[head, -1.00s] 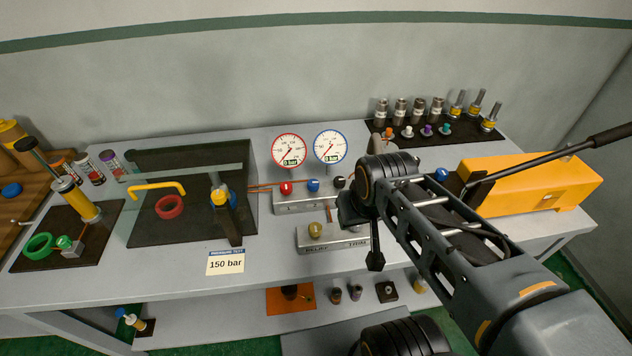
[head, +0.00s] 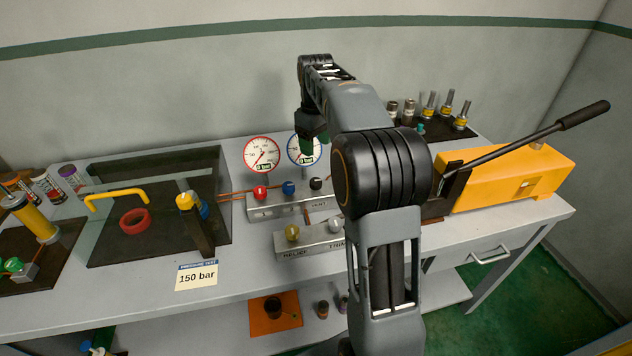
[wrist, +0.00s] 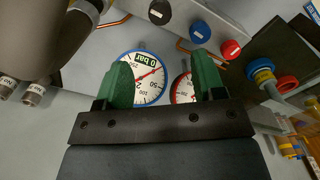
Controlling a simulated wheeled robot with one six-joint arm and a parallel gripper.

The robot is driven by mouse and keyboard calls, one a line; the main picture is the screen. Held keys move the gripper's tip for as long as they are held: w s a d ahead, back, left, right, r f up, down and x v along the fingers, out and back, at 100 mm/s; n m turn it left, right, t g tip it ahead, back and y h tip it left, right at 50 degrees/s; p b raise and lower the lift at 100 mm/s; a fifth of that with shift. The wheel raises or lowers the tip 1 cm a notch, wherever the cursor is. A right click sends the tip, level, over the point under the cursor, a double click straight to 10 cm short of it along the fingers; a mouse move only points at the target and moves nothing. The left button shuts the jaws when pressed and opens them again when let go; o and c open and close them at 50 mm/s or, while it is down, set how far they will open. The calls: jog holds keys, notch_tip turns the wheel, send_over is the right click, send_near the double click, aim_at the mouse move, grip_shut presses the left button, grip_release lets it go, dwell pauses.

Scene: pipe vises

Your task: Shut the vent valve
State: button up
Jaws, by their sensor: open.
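A black knob (head: 316,184) sits at the right end of a grey valve block (head: 277,208), above a small label that seems to read VENT. A red knob (head: 260,193) and a blue knob (head: 288,188) sit left of it. In the wrist view the black knob (wrist: 160,12) shows at the top edge, beyond the fingers. Its exact turn position is too small to tell. My gripper (wrist: 163,80) is open and empty, its green fingers apart, with the gauges between and beyond them. In the head view my gripper (head: 306,146) hangs above the black knob, apart from it, partly covering the blue-rimmed gauge.
A red-rimmed gauge (head: 262,155) and a blue-rimmed gauge (head: 297,150) stand behind the block. A RELIEF/TRIM block (head: 308,240) sits in front. A clear shield with a yellow handle (head: 116,194) is at left, a yellow pump (head: 508,182) with a long lever at right.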

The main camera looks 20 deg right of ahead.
aim_at(316, 180)
notch_tip(316, 180, down, 13)
jog(key=shift+r+b, duration=0.2)
jog(key=shift+b, duration=0.35)
jog(key=shift+c, duration=0.4)
jog(key=c, duration=0.8)
jog(key=shift+c, duration=0.2)
